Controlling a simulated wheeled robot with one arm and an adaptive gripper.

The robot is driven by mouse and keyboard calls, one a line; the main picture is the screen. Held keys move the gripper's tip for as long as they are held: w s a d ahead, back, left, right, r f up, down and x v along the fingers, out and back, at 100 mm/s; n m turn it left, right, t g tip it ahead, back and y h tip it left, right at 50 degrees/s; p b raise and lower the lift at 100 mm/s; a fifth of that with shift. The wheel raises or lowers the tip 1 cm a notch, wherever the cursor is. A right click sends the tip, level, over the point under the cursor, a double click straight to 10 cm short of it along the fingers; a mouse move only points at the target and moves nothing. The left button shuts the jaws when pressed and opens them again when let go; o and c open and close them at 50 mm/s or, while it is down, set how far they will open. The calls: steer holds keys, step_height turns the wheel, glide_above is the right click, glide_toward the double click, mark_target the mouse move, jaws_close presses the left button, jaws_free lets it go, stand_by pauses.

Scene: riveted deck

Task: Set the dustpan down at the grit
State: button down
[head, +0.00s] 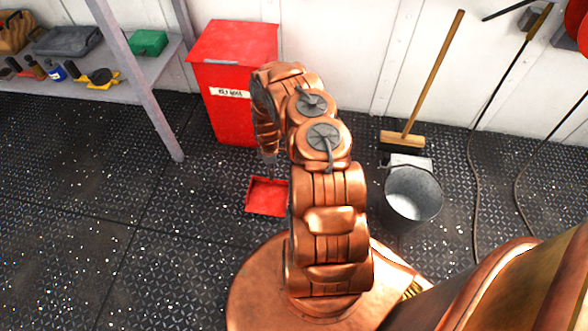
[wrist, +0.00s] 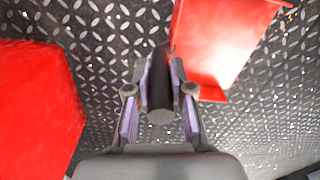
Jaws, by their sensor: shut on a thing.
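The red dustpan (head: 267,196) shows in the head view just left of my arm, over the dark floor. In the wrist view its red pan (wrist: 218,42) is at the upper right and its dark handle (wrist: 160,92) runs between my fingers. My gripper (wrist: 158,82) is shut on that handle. In the head view my gripper (head: 269,160) is small and partly hidden by my arm. I cannot tell whether the pan touches the floor. Grit (head: 110,286) shows as pale specks scattered widely over the floor.
A red bin (head: 232,75) stands behind the dustpan. A metal bucket (head: 412,196) and a broom (head: 425,95) are right of my arm. A shelf (head: 105,92) with tools is at upper left. Cables hang at the right. Open floor lies at lower left.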

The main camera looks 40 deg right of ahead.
steer(key=s+d+f+b, duration=0.2)
steer(key=d+f+b, duration=0.1)
steer(key=d, duration=0.8)
steer(key=shift+s+f, duration=0.2)
steer(key=shift+f, duration=0.6)
steer(key=c, duration=1)
jaws_free()
steer(key=shift+f, duration=0.1)
